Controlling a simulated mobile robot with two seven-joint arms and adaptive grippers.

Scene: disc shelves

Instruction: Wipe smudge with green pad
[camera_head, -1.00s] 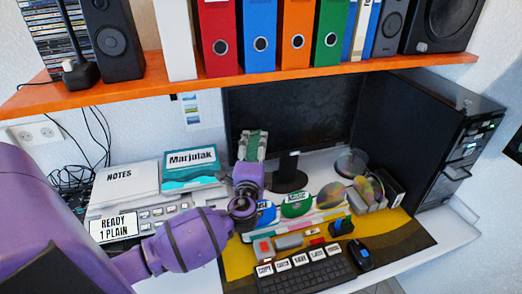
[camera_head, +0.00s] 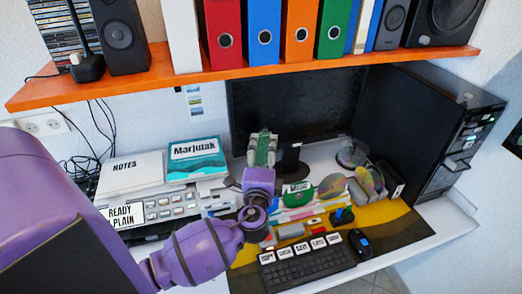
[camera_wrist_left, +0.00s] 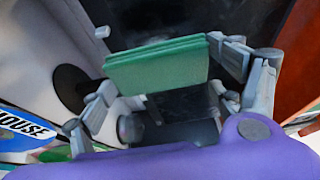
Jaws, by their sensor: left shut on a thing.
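My left gripper (camera_head: 263,150) is raised in front of the lower left part of the dark monitor (camera_head: 300,100). It is shut on the green pad (camera_wrist_left: 157,65), a flat layered block held across the fingers in the left wrist view. In the head view the pad shows as green between the fingers. I cannot make out a distinct smudge on the monitor screen. I cannot tell whether the pad touches the screen. My right gripper is not in view.
An orange shelf (camera_head: 245,78) with binders and speakers runs above the monitor. Below my wrist are a keyboard (camera_head: 306,257), a mouse (camera_head: 360,243) and a rack of discs (camera_head: 328,187). A black computer tower (camera_head: 430,130) stands right. A teal book (camera_head: 197,159) lies left.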

